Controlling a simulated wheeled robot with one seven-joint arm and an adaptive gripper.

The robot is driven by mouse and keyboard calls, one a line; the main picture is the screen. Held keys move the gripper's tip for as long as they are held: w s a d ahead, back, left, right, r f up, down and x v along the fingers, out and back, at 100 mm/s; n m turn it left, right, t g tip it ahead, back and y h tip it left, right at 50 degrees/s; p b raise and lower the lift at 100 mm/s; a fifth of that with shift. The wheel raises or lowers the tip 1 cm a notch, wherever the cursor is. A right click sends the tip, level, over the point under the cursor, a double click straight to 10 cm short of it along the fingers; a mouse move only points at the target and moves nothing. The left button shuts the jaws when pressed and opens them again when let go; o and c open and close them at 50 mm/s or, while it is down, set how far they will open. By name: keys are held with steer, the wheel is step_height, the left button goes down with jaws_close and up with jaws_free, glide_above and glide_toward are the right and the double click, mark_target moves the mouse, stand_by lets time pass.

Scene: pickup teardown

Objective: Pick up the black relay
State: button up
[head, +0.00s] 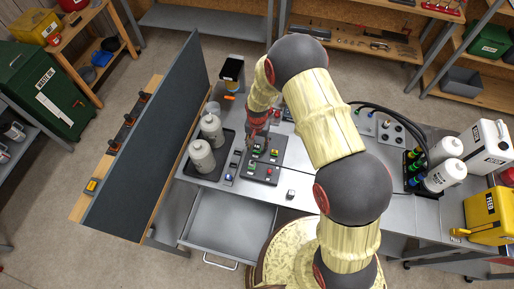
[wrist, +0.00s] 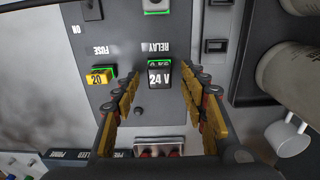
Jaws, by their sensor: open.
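The black relay (wrist: 159,77), marked 24 V, sits on a grey panel (wrist: 125,62) below the upside-down word RELAY in the wrist view. A green edge shows at its top. My gripper (wrist: 163,82) is open, with its two yellow-padded fingers apart on either side of the relay in the picture. I cannot tell how far the tips are above the panel. In the head view my gripper (head: 250,141) points down over the dark panel (head: 263,163) on the bench, and I cannot make out the relay there.
A yellow fuse (wrist: 98,77) marked 20 is left of the relay. A black block (wrist: 92,10) and a grey part (wrist: 155,5) lie beyond. White bottles (head: 202,155) stand in a black tray left of the panel. An open, empty drawer (head: 232,225) juts out in front.

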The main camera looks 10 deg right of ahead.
steer(key=shift+c, duration=0.9)
steer(key=c, duration=0.9)
steer(key=shift+r, duration=0.1)
